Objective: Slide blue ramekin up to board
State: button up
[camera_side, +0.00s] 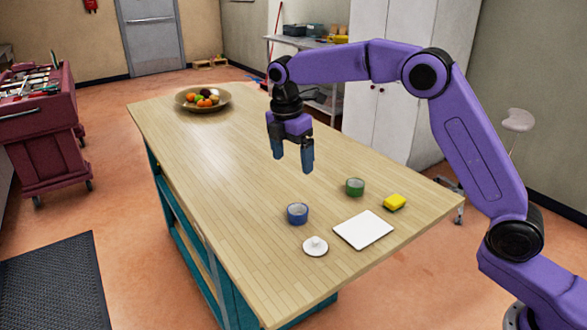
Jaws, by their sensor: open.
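The blue ramekin (297,214) stands upright on the wooden table, toward its near end. The white board (363,230) lies flat to the right of the ramekin and a little nearer the camera. A gap of bare table shows between them. My gripper (293,161) points down above the table, above and behind the ramekin in the picture. Its two blue fingers are open with nothing between them. It touches neither the ramekin nor the board.
A white lid with a knob (315,246) lies just below the ramekin, left of the board. A green ramekin (355,187) and a yellow sponge (395,202) stand behind the board. A fruit bowl (203,98) sits at the far end. The table's left middle (215,160) is clear.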

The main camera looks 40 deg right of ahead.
aim_at(341, 212)
jog(key=f, duration=0.5)
jog(key=d+f, duration=0.1)
jog(key=f, duration=0.5)
jog(key=d+f, duration=0.1)
jog(key=f, duration=0.5)
jog(key=shift+w+f, duration=0.1)
jog(key=shift+w, duration=0.05)
jog(key=c, duration=1.1)
jog(key=shift+c, duration=0.2)
jog(key=shift+d, duration=0.15)
jog(key=shift+s+d, duration=0.75)
jog(key=shift+d, duration=1.1)
jog(key=shift+s+d, duration=0.7)
jog(key=shift+d, duration=1.1)
jog(key=shift+s+d, duration=0.75)
jog(key=shift+d, duration=1.1)
jog(key=o, duration=1.2)
jog(key=shift+c, duration=0.2)
